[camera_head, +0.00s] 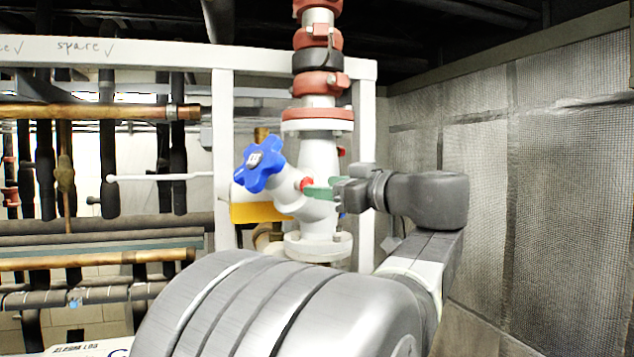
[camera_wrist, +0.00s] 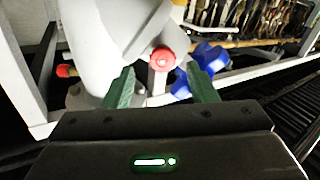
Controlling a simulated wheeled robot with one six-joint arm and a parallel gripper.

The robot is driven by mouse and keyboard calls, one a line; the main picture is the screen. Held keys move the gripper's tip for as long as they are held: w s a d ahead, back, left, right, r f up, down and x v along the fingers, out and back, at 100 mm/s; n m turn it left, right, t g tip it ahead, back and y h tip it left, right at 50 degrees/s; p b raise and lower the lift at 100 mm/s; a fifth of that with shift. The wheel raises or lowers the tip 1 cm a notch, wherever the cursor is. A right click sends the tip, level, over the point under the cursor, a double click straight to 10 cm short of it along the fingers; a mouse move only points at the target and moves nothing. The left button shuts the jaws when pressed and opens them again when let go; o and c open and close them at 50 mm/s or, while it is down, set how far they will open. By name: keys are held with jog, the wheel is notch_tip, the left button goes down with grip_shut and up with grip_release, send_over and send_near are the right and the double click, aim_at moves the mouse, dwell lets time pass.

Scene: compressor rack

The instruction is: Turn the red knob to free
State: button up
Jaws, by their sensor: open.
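The red knob (camera_wrist: 162,58) is a small round knob on the side of the light grey valve body (camera_wrist: 100,40). In the wrist view it sits between and just beyond the tips of my gripper (camera_wrist: 163,84), whose green fingers are spread apart. In the head view the red knob (camera_head: 307,184) shows at the fingertips of my gripper (camera_head: 318,191), which reaches in from the right. I cannot tell whether the fingers touch it. Its turn marking is too small to read.
A blue star-shaped handwheel (camera_head: 260,165) is just left of the knob; it also shows in the wrist view (camera_wrist: 203,68). A yellow block (camera_head: 258,212) is below it. White frame posts (camera_head: 223,150) stand beside the pipe. A mesh wall (camera_head: 510,150) is at the right.

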jog(key=x, duration=0.3)
jog(key=shift+s, duration=0.15)
jog(key=c, duration=1)
